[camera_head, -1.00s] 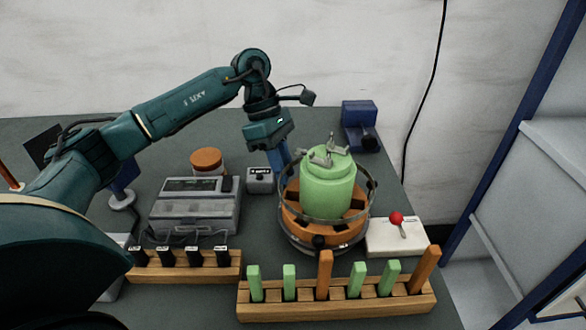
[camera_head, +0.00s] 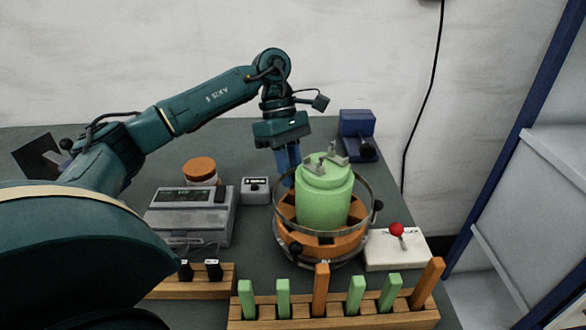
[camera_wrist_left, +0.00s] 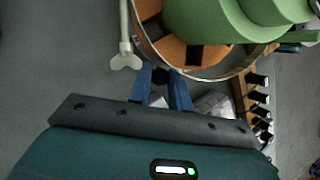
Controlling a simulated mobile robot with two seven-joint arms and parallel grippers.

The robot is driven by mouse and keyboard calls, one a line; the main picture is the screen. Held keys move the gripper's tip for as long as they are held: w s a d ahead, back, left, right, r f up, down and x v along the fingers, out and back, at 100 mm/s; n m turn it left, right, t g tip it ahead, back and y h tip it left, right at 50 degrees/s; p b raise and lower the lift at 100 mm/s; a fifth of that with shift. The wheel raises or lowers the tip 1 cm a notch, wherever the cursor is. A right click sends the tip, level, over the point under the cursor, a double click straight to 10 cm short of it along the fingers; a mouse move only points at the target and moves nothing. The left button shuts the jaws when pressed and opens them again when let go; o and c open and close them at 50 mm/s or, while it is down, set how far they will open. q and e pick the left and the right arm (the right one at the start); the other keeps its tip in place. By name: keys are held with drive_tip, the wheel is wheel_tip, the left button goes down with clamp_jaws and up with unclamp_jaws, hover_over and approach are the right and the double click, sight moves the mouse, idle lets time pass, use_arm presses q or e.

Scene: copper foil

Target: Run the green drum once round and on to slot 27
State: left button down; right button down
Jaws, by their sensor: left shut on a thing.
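The green drum (camera_head: 323,205) stands upright in an orange slotted base (camera_head: 352,238), with a metal clamp-like fitting on its lid. A thin metal ring (camera_head: 334,230) with black knobs (camera_head: 378,205) surrounds it. My left gripper (camera_head: 288,182) points down at the ring's back left; its blue fingers are shut on a black knob (camera_wrist_left: 160,76), seen between them in the wrist view. The drum (camera_wrist_left: 205,20) is just beyond the fingers there. No slot number is readable. My right gripper is not in view.
A wooden rack (camera_head: 300,318) with green and orange pegs stands in front. A white box with a red-balled lever (camera_head: 397,230) is at right, a blue device (camera_head: 357,135) behind. A grey instrument (camera_head: 190,215), small grey box (camera_head: 255,190) and orange-lidded jar (camera_head: 201,170) are left.

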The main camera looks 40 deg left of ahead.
use_arm(q)
drive_tip(key=c, duration=1.3)
unclamp_jaws()
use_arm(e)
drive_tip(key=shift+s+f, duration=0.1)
use_arm(q)
drive_tip(key=p+v, duration=0.3)
drive_tip(key=v, duration=1)
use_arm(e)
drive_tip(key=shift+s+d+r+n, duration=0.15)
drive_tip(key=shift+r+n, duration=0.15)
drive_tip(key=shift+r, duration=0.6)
use_arm(q)
drive_tip(key=shift+a+r, duration=0.1)
drive_tip(key=shift+a, duration=0.05)
